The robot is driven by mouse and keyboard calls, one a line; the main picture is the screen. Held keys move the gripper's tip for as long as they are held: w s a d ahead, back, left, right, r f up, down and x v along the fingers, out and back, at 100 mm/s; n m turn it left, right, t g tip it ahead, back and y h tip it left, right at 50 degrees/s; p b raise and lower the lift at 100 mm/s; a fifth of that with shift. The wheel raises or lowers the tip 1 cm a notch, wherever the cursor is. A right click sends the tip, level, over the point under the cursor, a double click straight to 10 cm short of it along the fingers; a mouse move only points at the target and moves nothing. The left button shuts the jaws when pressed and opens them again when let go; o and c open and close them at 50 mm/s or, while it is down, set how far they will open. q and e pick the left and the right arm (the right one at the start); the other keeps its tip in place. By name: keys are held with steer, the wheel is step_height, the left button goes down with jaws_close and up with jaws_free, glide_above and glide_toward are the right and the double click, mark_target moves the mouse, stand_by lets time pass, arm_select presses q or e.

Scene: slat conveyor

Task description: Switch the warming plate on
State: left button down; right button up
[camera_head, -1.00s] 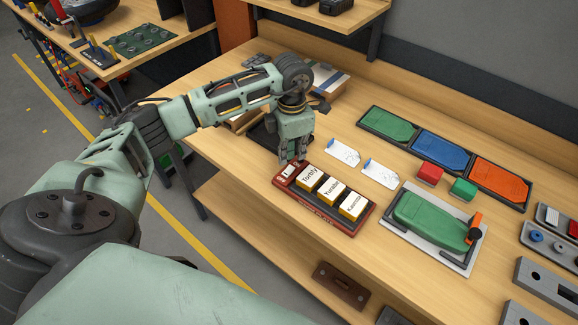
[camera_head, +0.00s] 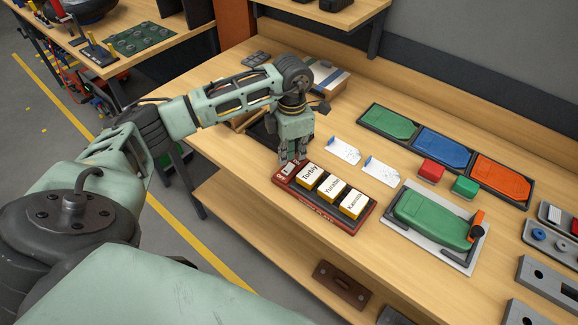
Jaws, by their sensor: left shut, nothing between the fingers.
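The warming plate (camera_head: 366,219) is a dark red, shallow base on the bench. Three yellow blocks with white labelled tops (camera_head: 330,186) stand in a row on it. A small white switch (camera_head: 289,169) sits at its left end, beside a round mark. My left gripper (camera_head: 291,160) points down over this switch end, with its fingers shut and empty. The fingertips are at or just above the plate's edge; I cannot tell whether they touch the switch. My right gripper is out of view.
Two white cards (camera_head: 381,172) lie behind the plate. A green piece on a grey fixture (camera_head: 432,219) stands to its right. Red (camera_head: 431,172) and green blocks and a tray of coloured plates (camera_head: 437,147) lie farther back.

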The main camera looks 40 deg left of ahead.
mark_target(292, 165)
arm_select(q)
steer(key=shift+f+b, duration=0.55)
steer(key=shift+f, duration=0.1)
stand_by(0.8)
steer(key=shift+s+f+b, duration=0.1)
steer(key=shift+f+b, duration=0.4)
steer(key=shift+f, duration=0.15)
stand_by(0.3)
steer(key=shift+r+p, duration=0.55)
steer(key=shift+r, duration=0.25)
steer(key=shift+r+p, duration=1.5)
steer(key=shift+r, duration=1.25)
steer(key=shift+d, duration=0.1)
